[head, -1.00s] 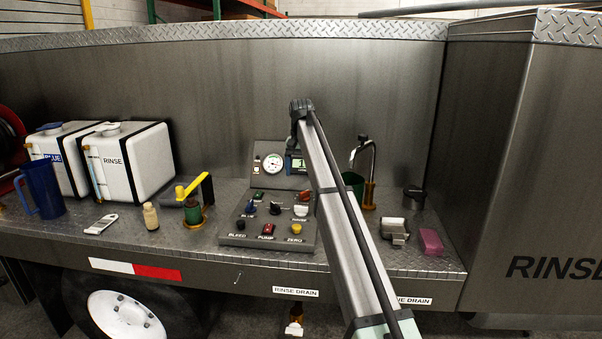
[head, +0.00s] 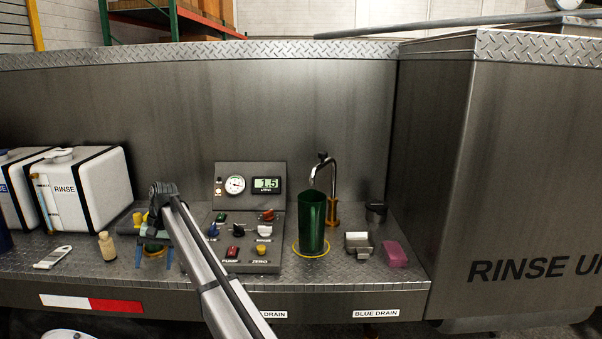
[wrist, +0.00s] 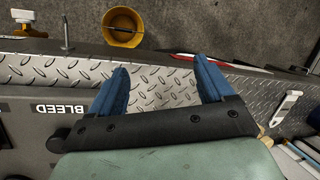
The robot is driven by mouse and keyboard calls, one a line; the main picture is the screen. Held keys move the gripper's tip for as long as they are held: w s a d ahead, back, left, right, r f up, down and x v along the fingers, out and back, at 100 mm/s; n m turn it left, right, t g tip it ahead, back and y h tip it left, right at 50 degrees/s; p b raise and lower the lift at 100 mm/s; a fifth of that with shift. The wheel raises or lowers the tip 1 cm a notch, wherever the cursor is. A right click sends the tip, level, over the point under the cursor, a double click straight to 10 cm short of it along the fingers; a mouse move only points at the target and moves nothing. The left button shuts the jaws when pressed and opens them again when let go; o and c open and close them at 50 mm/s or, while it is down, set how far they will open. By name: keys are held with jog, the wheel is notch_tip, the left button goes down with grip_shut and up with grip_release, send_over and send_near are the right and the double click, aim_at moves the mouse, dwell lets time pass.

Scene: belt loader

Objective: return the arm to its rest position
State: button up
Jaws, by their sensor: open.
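My gripper (head: 154,260) hangs over the front of the deck, left of the control panel (head: 250,268), with its blue fingers pointing down. In the wrist view my gripper (wrist: 160,78) has its fingers spread wide, with only bare tread plate between them. It is empty.
A green cup (head: 312,222) stands under the tap (head: 322,160). A small bottle (head: 107,247) and white tank (head: 85,188) are left. Below the deck is a yellow container (wrist: 122,36).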

jog(key=s+a+f+g, duration=0.1)
jog(key=s+a+f, duration=0.2)
jog(key=s+f, duration=0.4)
jog(key=s+d+f, duration=0.4)
jog(key=d+f, duration=0.2)
jog(key=f, duration=0.5)
jog(key=s+d+f+h, duration=0.1)
jog(key=s+d+f, duration=0.3)
jog(key=f, duration=0.8)
jog(key=s+d+f, duration=0.3)
jog(key=d+f, duration=0.4)
jog(key=f, duration=0.4)
jog(key=s+d+f+m, duration=0.1)
jog(key=s+d+f, duration=0.25)
jog(key=d, duration=0.55)
jog(key=s+d+f+m+g+h, duration=0.1)
jog(key=s+d+f, duration=0.3)
jog(key=d, duration=0.6)
jog(key=s+d+f, duration=0.3)
jog(key=d+f, duration=0.2)
jog(key=d, duration=0.4)
jog(key=s+d+f+m+g, duration=0.1)
jog(key=s+d+m, duration=0.1)
jog(key=s+d, duration=1.6)
jog(key=s, duration=0.3)
jog(key=shift+d+f+m+g, duration=0.25)
jog(key=shift+f+m+g, duration=0.05)
jog(key=shift+f+g, duration=0.1)
